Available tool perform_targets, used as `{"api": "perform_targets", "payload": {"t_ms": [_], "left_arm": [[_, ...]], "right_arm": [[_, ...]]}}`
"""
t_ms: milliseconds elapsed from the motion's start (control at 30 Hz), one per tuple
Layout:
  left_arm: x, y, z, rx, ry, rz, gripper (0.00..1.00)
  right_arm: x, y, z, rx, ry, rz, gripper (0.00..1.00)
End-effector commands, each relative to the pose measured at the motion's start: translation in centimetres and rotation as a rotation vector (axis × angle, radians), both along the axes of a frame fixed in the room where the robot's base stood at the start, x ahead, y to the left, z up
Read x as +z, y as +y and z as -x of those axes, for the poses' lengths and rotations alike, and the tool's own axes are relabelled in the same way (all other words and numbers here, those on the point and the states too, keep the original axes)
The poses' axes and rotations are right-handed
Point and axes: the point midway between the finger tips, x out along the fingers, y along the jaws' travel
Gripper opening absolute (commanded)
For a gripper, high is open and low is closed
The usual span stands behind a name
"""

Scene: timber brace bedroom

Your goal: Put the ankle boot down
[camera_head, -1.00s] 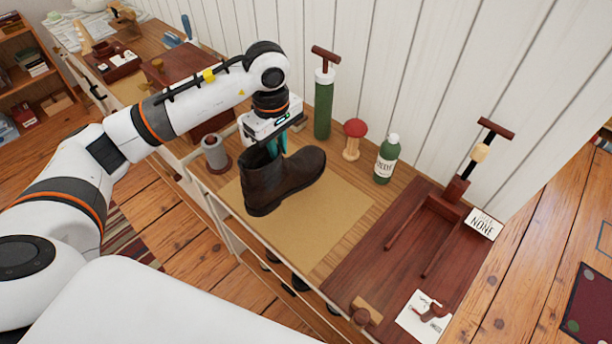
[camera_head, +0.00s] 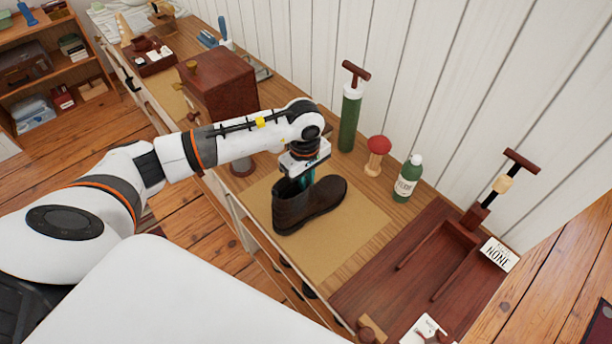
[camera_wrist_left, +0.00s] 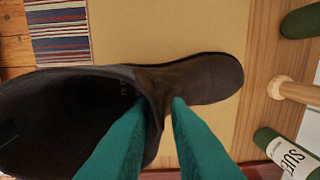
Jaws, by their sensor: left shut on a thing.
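A dark brown ankle boot (camera_head: 312,206) is upright over a tan mat (camera_head: 342,248) on the wooden bench, its toe pointing right. My left gripper (camera_head: 306,182) comes down from above and is shut on the wall of the boot's shaft. In the left wrist view the teal fingers (camera_wrist_left: 168,108) pinch the shaft's edge, with the boot's dark opening (camera_wrist_left: 70,120) on the left and its toe (camera_wrist_left: 208,78) on the right. I cannot tell whether the sole touches the mat. My right gripper is not in view.
Behind the boot stand a green pump (camera_head: 350,118), a red-topped wooden mushroom (camera_head: 377,150) and a green bottle (camera_head: 408,180). A dark red wooden tray (camera_head: 405,290) lies to the right. A dark wooden box (camera_head: 218,85) stands to the left. The mat's right part is bare.

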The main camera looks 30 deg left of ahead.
Motion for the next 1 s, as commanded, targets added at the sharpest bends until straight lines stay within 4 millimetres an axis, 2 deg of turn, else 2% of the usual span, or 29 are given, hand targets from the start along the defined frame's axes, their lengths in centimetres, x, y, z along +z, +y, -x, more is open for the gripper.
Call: {"api": "perform_targets", "payload": {"t_ms": [233,267,367,733,867,1000], "left_arm": [[-0.5,0.0,-0.1,-0.001,-0.003,-0.001,0.0],[-0.7,0.1,0.0,-0.001,0.0,-0.002,0.21],[-0.6,0.0,0.0,-0.001,0.0,-0.001,0.37],[-0.1,0.0,-0.1,-0.001,-0.003,0.0,0.38],[1.6,0.1,-0.1,-0.002,-0.008,0.0,0.38],[4.5,0.1,0.0,-0.003,-0.009,-0.001,0.38]], "right_arm": [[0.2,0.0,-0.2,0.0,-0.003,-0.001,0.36],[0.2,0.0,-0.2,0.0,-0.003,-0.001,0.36],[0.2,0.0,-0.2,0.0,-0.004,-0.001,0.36],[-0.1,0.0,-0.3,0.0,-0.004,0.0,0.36],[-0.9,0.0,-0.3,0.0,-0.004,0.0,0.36],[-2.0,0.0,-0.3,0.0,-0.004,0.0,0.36]]}}
